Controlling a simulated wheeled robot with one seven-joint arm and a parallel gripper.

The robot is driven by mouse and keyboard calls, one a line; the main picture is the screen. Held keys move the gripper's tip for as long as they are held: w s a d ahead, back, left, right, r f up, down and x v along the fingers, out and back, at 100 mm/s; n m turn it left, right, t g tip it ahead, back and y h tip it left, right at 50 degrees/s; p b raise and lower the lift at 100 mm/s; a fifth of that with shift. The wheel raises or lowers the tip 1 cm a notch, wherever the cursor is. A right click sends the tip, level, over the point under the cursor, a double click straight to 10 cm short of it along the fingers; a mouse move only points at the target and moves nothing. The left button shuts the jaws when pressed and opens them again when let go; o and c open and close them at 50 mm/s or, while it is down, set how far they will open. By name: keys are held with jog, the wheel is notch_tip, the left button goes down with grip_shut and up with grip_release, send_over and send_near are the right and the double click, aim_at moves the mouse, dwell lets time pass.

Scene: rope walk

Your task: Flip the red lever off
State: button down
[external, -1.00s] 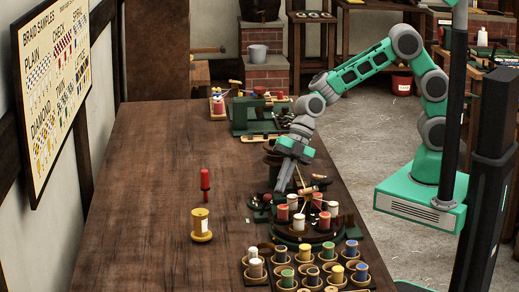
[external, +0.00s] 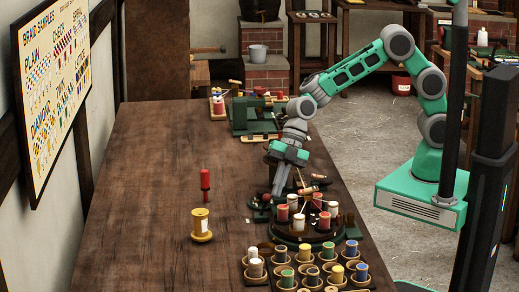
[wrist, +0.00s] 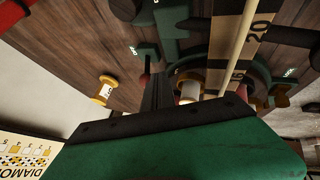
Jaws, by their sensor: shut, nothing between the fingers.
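In the wrist view the dark fingers (wrist: 158,85) reach up from the green wrist housing, near a dark green frame (wrist: 176,40). No red lever is clear there.
A yellow-ended spool (external: 201,226) and an upright red-handled tool (external: 205,182) stand to the left. Red and white bobbins ring the stand. A rack of coloured spools (external: 308,270) lies at the front. A green machine (external: 254,115) is behind. The left tabletop (external: 150,170) is clear.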

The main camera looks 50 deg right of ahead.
jog(key=shift+a+r, duration=0.1)
jog(key=shift+r, duration=0.05)
jog(key=shift+w+a+r+g+h+p, duration=0.4)
jog(key=shift+w+g+h+p, duration=0.15)
jog(key=shift+p, duration=0.45)
jog(key=shift+w+a+r+m+g+h, duration=0.1)
jog(key=shift+w+a+m+g+h, duration=0.45)
jog(key=shift+w+a, duration=0.65)
jog(key=shift+w+a+r, duration=0.1)
jog(key=shift+a+r, duration=0.05)
jog(key=shift+w+a+r, duration=0.1)
jog(key=shift+w, duration=0.05)
